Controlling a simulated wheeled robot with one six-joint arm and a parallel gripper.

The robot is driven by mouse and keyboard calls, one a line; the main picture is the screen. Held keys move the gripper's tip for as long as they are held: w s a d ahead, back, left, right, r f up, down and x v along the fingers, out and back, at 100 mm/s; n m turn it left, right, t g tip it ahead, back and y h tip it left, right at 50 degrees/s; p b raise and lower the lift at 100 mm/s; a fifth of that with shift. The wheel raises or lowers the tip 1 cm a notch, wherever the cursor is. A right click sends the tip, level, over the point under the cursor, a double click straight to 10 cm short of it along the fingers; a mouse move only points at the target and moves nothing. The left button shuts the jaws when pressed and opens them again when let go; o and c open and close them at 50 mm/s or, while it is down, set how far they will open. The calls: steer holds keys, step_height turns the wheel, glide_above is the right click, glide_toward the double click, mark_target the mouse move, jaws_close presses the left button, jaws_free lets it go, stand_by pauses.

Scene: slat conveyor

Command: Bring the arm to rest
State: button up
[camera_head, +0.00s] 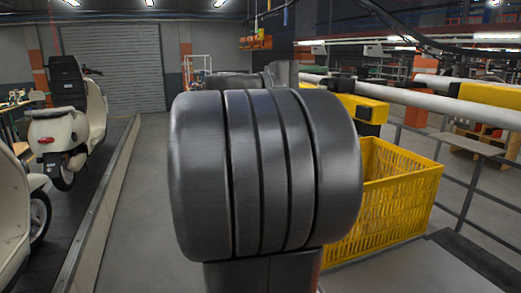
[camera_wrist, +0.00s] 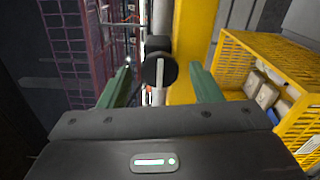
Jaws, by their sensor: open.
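My gripper (camera_wrist: 160,88) shows in the wrist view with its two green fingers spread apart. It is open and nothing lies between the fingers. A dark round part on a yellow post or beam (camera_wrist: 193,50) shows beyond the fingertips; I cannot tell how far off it is. In the head view my own dark arm fills the middle and hides what is behind it; the gripper does not show there.
A yellow crate (camera_head: 398,205) stands right of my arm; in the wrist view the crate (camera_wrist: 265,50) holds several boxes. White and yellow rails (camera_head: 420,97) run along the right. Cream scooters (camera_head: 68,128) stand at left behind a low kerb (camera_head: 108,200). Grey floor between is clear.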

steer(key=m+b, duration=0.3)
steer(key=m, duration=1)
steer(key=shift+m, duration=0.4)
steer(key=shift+s, duration=0.1)
